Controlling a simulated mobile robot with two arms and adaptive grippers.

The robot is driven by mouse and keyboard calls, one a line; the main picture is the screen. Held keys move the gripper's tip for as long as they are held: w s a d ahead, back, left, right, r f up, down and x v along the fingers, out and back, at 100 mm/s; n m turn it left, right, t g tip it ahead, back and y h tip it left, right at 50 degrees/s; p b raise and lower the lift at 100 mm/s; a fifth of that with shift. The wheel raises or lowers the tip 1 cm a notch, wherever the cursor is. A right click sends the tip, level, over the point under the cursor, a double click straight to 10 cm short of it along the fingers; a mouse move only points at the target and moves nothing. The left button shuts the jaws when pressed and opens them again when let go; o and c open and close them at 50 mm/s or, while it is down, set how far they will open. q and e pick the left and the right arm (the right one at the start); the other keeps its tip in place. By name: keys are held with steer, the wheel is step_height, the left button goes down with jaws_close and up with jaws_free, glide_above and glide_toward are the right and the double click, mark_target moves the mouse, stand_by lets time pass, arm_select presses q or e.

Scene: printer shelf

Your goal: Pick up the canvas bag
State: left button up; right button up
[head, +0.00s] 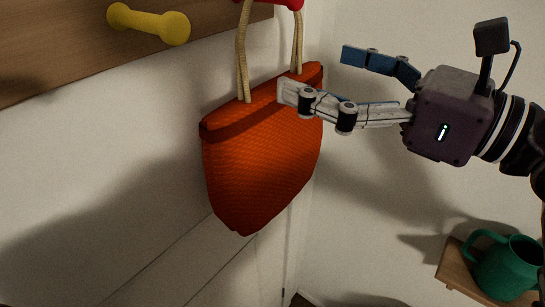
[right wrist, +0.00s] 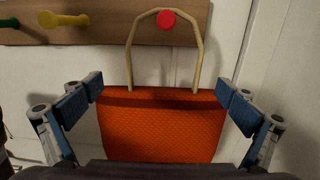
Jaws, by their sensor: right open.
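The orange canvas bag (head: 262,160) hangs by its beige rope handles from a red peg (head: 290,3) on a wooden rail. In the right wrist view the bag (right wrist: 160,130) hangs upright in the middle, its handle looped over the red peg (right wrist: 167,20). My right gripper (head: 315,75) is open, coming from the right at the height of the bag's upper edge. In the head view one finger overlaps the bag's top right; I cannot tell if it touches. In the right wrist view the fingers stand at either side of the bag. My left gripper is not in view.
The wooden rail (head: 60,45) runs along the wall at upper left, with a yellow peg (head: 150,24) on it. A green peg (right wrist: 8,22) shows in the right wrist view. A teal mug (head: 507,266) stands on a small wooden shelf (head: 455,272) at lower right. White walls meet behind the bag.

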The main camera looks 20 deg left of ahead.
mark_target(272, 85)
steer(key=p+x, duration=0.1)
steer(key=x, duration=0.1)
steer(key=p+x, duration=0.3)
steer(key=x, duration=0.1)
steer(key=shift+w+a+p, duration=0.25)
steer(key=shift+w+p, duration=0.15)
steer(key=shift+w+a+f, duration=0.15)
steer(key=shift+w+a, duration=0.05)
steer(key=shift+a, duration=0.35)
steer(key=shift+d, duration=0.1)
steer(key=c, duration=1.7)
steer(key=shift+c, duration=0.5)
